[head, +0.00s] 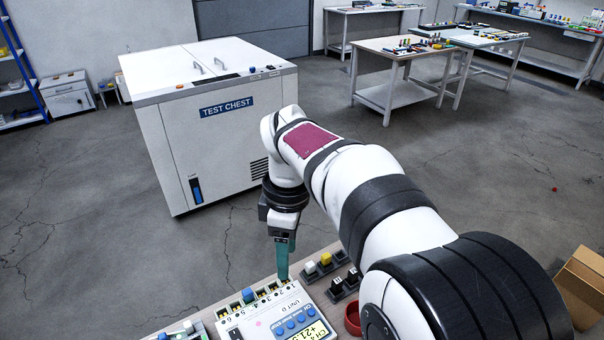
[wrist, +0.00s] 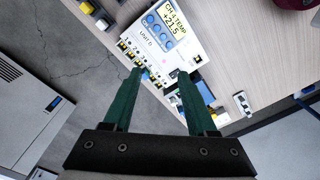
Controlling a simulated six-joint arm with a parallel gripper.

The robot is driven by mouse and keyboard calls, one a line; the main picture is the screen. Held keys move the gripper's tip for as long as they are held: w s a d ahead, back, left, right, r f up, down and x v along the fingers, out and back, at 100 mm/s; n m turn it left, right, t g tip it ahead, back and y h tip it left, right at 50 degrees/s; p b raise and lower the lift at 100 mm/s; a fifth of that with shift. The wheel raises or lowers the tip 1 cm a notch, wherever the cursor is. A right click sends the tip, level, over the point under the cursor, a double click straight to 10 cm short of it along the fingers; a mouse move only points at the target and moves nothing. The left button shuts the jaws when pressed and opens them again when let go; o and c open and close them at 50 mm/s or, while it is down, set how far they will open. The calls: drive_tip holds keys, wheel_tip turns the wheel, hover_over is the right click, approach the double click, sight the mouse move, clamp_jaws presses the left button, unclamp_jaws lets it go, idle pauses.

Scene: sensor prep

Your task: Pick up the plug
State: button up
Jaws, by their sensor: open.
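A white unit marked UNIT D (head: 281,319) with a lit display lies on the wooden bench. It also shows in the wrist view (wrist: 150,53). A blue plug (head: 248,294) stands in the row of numbered sockets along its far edge. In the wrist view a small blue piece, seemingly this plug (wrist: 146,75), shows just beside the left fingertip, partly hidden. My gripper (head: 282,277) points down over the socket row, to the right of the blue plug in the head view. In the wrist view its green fingers (wrist: 159,74) are apart, with nothing held between them.
White and yellow pieces (head: 326,258) and black-and-white pieces (head: 352,275) sit in holders right of the unit. A dark red cup (head: 352,318) stands near my arm. More small parts (head: 188,327) lie at the left. The test chest (head: 215,125) stands beyond the bench.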

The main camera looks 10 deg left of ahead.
sight(247, 291)
drive_tip(key=w+a+f+n, duration=0.2)
drive_tip(key=a+f+n, duration=0.3)
drive_tip(key=a+n, duration=0.5)
drive_tip(key=shift+m, duration=0.7)
drive_tip(key=f, duration=1.5)
drive_tip(key=shift+w+a+f, duration=0.1)
drive_tip(key=shift+w+a, duration=0.2)
clamp_jaws()
